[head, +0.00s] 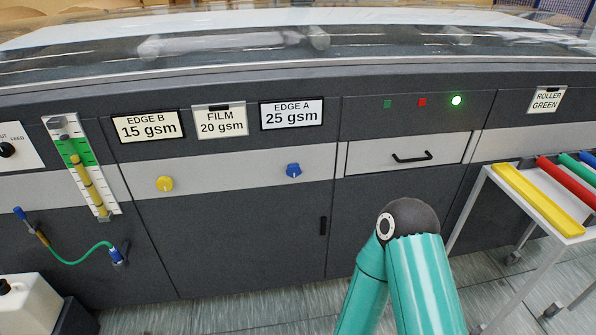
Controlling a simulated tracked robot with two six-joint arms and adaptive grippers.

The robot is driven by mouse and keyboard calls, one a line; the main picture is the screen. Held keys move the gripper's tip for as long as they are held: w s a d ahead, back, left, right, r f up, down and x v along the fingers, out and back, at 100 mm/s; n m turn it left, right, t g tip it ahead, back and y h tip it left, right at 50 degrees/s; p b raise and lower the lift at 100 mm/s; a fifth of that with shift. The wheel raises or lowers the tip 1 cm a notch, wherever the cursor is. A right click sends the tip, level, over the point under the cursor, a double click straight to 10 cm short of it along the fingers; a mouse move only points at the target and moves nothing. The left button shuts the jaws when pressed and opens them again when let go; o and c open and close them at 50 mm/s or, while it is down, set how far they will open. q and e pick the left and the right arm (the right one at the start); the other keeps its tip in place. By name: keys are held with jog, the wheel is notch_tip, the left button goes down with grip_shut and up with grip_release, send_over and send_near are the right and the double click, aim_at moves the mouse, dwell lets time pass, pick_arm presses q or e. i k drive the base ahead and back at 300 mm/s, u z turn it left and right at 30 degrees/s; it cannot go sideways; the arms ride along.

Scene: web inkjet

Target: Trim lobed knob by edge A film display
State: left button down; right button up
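The edge A display (291,114) reads "EDGE A 25 gsm" on the machine's front panel. The film sign (220,121) beside it on the left reads "FILM 20 gsm". The edge B display (147,126) reads "EDGE B 15 gsm". A blue lobed knob (293,170) sits below the edge A display, with a small light mark on it. A yellow knob (165,183) sits below the edge B display. A teal arm of mine rises at the lower right of centre. Neither gripper shows in the head view.
A drawer (405,155) with a black handle lies right of the knobs. Above it, the rightmost indicator (456,100) glows green. A white cart (540,200) at the right holds coloured bars. A green hose (80,258) hangs at the left. Floor before the knobs looks clear.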

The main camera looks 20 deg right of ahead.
aim_at(293, 170)
jog(key=u, duration=0.1)
jog(key=i, duration=1)
jog(key=z, duration=0.1)
